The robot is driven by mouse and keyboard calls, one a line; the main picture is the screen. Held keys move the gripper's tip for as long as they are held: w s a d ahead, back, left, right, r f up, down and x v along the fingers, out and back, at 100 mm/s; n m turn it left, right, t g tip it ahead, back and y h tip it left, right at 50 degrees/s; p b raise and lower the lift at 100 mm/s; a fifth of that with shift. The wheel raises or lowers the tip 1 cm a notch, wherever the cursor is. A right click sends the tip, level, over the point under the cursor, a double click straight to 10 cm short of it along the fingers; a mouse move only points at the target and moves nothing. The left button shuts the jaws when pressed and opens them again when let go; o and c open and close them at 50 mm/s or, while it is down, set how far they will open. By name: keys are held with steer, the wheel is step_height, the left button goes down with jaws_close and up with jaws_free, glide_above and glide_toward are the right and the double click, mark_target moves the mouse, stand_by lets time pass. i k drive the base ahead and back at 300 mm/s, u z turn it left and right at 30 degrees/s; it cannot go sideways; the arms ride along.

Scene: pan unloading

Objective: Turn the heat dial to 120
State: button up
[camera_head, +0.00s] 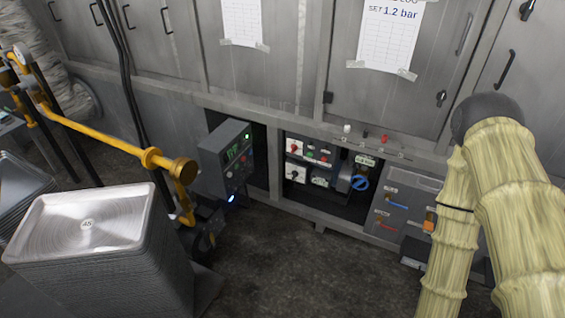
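I cannot tell for sure which control is the heat dial. A dark control box (228,160) with a green display, a green light and several small knobs stands left of centre. Its labels and any dial setting are too small to read. A blue round handle (361,183) sits at that panel's right. My arm comes in at the right in a pale yellow sleeve. My gripper is not visible.
A tall stack of metal trays (88,217) fills the lower left, beside a yellow pipe (110,139). A sheet (388,35) reads "SET 1.2 bar". The floor (290,270) at centre is clear.

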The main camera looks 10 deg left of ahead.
mark_target(248, 171)
steer(key=u, duration=0.15)
steer(key=i, duration=0.75)
steer(key=u, duration=0.8)
steer(key=i, duration=0.4)
steer(key=u, duration=0.35)
